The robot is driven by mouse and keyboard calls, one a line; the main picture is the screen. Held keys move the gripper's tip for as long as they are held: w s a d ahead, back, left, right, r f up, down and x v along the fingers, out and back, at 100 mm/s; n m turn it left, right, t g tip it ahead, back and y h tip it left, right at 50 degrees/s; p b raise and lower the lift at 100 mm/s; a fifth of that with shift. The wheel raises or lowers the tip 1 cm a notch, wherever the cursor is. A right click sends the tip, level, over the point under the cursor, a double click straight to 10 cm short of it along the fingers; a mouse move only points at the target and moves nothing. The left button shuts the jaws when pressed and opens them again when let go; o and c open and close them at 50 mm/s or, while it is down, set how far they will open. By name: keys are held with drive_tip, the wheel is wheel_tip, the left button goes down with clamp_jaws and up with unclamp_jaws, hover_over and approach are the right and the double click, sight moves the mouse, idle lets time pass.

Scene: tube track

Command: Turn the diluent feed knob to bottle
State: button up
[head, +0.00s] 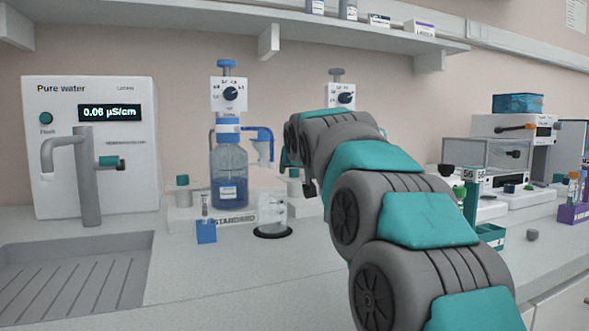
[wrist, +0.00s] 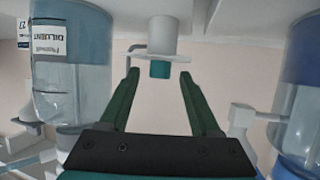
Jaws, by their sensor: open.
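The diluent bottle (wrist: 75,75) stands at the left of the wrist view, where its label reads upside down. In that view a grey post with a teal-capped knob (wrist: 160,69) shows in the middle, with a pale plate (wrist: 133,54) at its cap. A teal-capped post (head: 293,174) also shows in the head view beside my arm. My gripper (wrist: 159,77) is open and empty, its two green fingers pointing toward the knob, whose cap appears between the fingertips. I cannot tell the remaining depth. In the head view my arm hides the gripper and most of the diluent bottle.
The standard bottle (head: 229,165) with its blue dispenser stands left of my arm; a bottle also shows at right in the wrist view (wrist: 300,95). A glass beaker (head: 273,213) and a blue holder (head: 206,231) stand in front. The sink (head: 75,270) lies left.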

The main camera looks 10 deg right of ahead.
drive_tip(key=shift+w+f, duration=0.25)
drive_tip(key=shift+w, duration=0.35)
drive_tip(key=shift+c, duration=0.2)
clamp_jaws()
